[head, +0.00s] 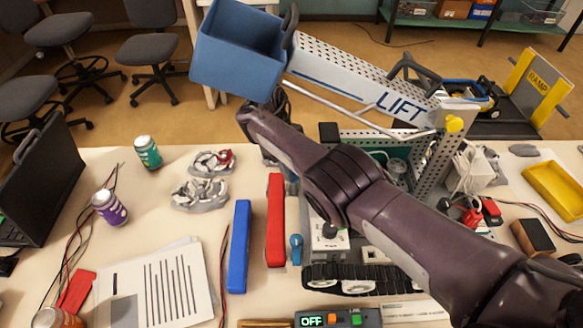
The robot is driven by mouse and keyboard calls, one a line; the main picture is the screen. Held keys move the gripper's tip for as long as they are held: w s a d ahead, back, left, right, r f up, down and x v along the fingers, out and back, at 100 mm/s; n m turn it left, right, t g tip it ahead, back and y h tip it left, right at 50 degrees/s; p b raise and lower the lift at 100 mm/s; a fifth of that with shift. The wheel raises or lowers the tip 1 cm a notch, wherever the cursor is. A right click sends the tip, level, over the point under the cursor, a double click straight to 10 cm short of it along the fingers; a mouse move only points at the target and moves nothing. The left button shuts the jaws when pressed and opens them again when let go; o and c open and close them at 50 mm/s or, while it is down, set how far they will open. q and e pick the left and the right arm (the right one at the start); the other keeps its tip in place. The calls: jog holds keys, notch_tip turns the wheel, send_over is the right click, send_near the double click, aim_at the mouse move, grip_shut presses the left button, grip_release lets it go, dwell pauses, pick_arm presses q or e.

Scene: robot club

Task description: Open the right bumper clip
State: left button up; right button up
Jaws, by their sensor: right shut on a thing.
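My right arm comes in from the lower right and crosses over the club robot (318,228) on the table. My right gripper (276,158) points down below the blue bucket, at the robot's far left corner. It is mostly hidden behind my own wrist. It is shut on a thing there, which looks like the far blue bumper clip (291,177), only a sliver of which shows. A second blue clip (295,247) stands at the near left side of the robot, clear of my gripper. Whether the far clip is open or closed is hidden. My left gripper is out of view.
The LIFT arm (350,80) with its blue bucket (235,50) rises just above my wrist. A red bar (275,220) and a blue bar (238,245) lie left of the robot.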

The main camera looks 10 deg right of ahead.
jog(key=o, duration=0.7)
